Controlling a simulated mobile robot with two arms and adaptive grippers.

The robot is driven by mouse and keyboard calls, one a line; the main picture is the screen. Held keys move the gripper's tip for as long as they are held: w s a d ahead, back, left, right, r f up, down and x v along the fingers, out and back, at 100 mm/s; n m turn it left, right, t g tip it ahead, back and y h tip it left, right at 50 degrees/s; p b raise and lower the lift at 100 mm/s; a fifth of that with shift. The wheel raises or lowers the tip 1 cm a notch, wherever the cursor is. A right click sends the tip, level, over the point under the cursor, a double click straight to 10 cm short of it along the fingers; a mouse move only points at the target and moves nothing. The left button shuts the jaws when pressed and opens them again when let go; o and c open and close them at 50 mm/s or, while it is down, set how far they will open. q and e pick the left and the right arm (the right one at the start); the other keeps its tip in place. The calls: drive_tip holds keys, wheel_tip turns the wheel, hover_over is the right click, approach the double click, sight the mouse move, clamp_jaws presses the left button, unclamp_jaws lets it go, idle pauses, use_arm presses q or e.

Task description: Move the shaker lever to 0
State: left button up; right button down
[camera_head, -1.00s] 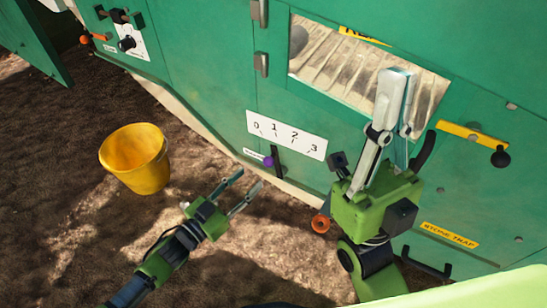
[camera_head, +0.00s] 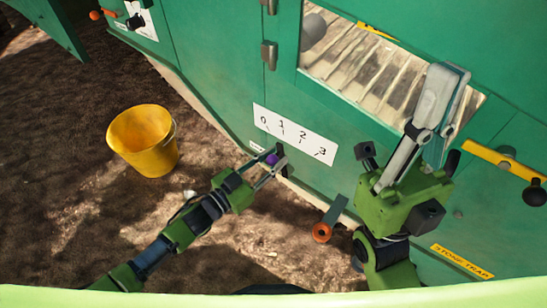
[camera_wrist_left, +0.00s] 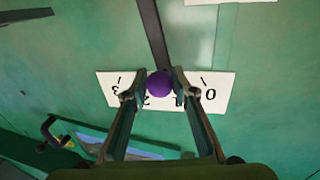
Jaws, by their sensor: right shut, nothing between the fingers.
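The shaker lever is a dark bar (camera_head: 285,172) on the green machine with a purple knob (camera_head: 272,159). It stands just below the white scale plate (camera_head: 296,134) marked 0 to 3. In the left wrist view the plate is upside down and the knob (camera_wrist_left: 159,84) appears near the 1 and 2. My left gripper (camera_head: 279,159) has one finger on each side of the knob; in the wrist view (camera_wrist_left: 159,85) the gaps look very small, and contact is unclear. My right gripper (camera_head: 452,85) points up in front of the machine, shut and empty.
A yellow bucket (camera_head: 145,142) stands on the soil to the left. An orange-tipped handle (camera_head: 322,231) juts from the machine below the scale. A window (camera_head: 365,62) and a black-knobbed lever (camera_head: 534,194) lie to the right. The soil between bucket and machine is clear.

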use_arm(q)
clamp_jaws()
drive_tip(key=shift+w+a+n, duration=0.25)
drive_tip(key=shift+a+n, duration=0.05)
drive_tip(key=w+a+n, duration=0.1)
drive_tip(key=a+f+n, duration=0.1)
drive_tip(key=n, duration=0.1)
drive_tip(key=shift+w+a+f+n+t, duration=0.2)
drive_tip(key=shift+w+n+t, duration=0.1)
drive_tip(key=shift+w+t, duration=0.1)
drive_tip(key=o, duration=0.7)
unclamp_jaws()
drive_tip(key=shift+c, duration=0.2)
drive_tip(key=v, duration=1.2)
drive_tip(key=shift+a+f, duration=0.15)
